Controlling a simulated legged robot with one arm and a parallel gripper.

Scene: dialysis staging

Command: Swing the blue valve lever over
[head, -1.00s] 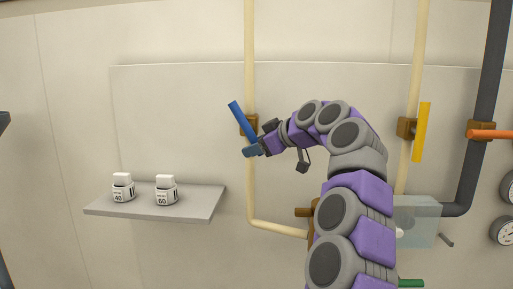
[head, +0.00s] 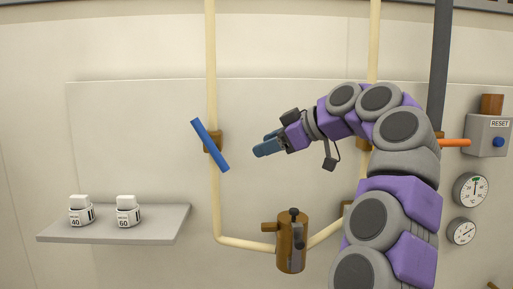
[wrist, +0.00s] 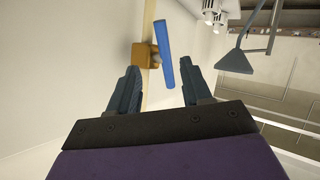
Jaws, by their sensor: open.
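The blue valve lever (head: 210,145) sits on a brown valve body (head: 208,141) on the left cream pipe. It is tilted, its upper end to the left and its lower end to the right. My gripper (head: 262,147) is to the right of the lever, apart from it, with its fingers pointing left. In the wrist view, the fingers of my gripper (wrist: 155,88) are spread apart with nothing between them. The blue lever (wrist: 164,54) shows there ahead of the fingertips, beside the brown valve body (wrist: 144,55).
A grey shelf (head: 110,232) at the lower left holds two white bottles (head: 81,212) (head: 127,212). A brown cylinder fitting (head: 292,244) stands below my arm. An orange lever (head: 456,142), gauges (head: 470,190) and a RESET box (head: 488,135) are at the right. The wall left of the lever is clear.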

